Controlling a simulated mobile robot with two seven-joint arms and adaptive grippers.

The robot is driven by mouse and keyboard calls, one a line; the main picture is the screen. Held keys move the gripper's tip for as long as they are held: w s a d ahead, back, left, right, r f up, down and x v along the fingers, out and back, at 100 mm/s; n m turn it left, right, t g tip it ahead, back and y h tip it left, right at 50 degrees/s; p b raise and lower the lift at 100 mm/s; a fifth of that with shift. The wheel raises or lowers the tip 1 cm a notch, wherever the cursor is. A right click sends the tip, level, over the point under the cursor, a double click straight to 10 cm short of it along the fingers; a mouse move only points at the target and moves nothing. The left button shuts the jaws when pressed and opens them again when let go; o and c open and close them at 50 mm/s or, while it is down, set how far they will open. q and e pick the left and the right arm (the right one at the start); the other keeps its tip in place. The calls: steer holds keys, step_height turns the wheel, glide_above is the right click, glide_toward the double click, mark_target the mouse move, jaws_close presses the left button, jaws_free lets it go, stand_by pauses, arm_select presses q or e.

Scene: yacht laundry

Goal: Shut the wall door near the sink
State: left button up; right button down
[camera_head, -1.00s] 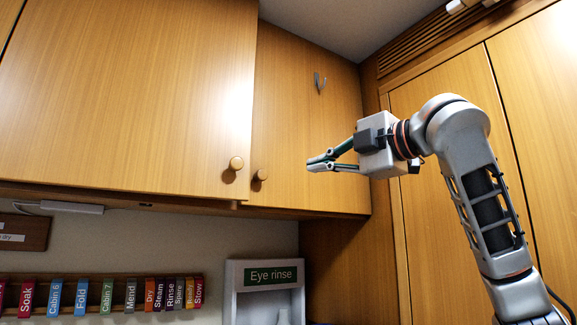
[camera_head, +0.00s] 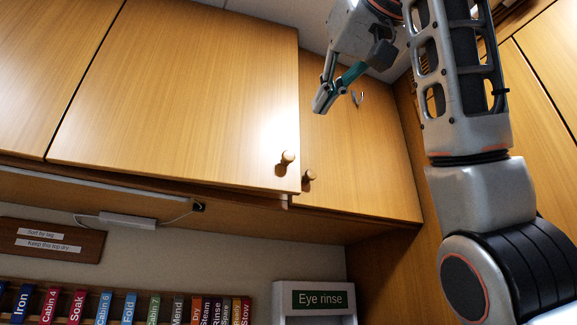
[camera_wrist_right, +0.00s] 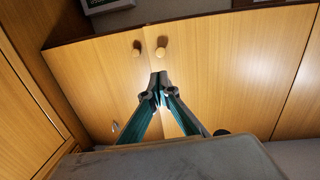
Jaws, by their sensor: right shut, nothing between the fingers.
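The wall door (camera_head: 180,90) is a wood-grained cabinet door above the counter wall, with a round knob (camera_head: 288,157) low on its right edge. It stands slightly proud of the neighbouring door (camera_head: 360,140), which has its own knob (camera_head: 309,176); a narrow step shows between them. My right gripper (camera_head: 322,105) is shut and empty, in front of the doors near their seam, above the knobs. The right wrist view shows its closed fingertips (camera_wrist_right: 157,85) below both knobs in that picture, with the wall door (camera_wrist_right: 215,65) to the right. Whether they touch it, I cannot tell. My left gripper is out of view.
Below the cabinets are a row of coloured label binders (camera_head: 130,308), an Eye rinse box (camera_head: 315,299) and a small sign board (camera_head: 48,238). A hook (camera_head: 358,98) is on the neighbouring door. A tall wood panel (camera_head: 545,95) stands at the right.

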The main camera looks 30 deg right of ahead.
steer(key=p, duration=1)
glide_toward(289, 153)
steer(key=shift+m, duration=0.4)
steer(key=w, duration=0.4)
steer(key=w+d, duration=0.1)
steer(key=shift+w, duration=0.4)
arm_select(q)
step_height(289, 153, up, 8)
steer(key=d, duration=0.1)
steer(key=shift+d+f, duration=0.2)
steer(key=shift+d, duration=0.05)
arm_select(e)
steer(key=shift+w+f, duration=0.25)
steer(key=shift+w, duration=0.25)
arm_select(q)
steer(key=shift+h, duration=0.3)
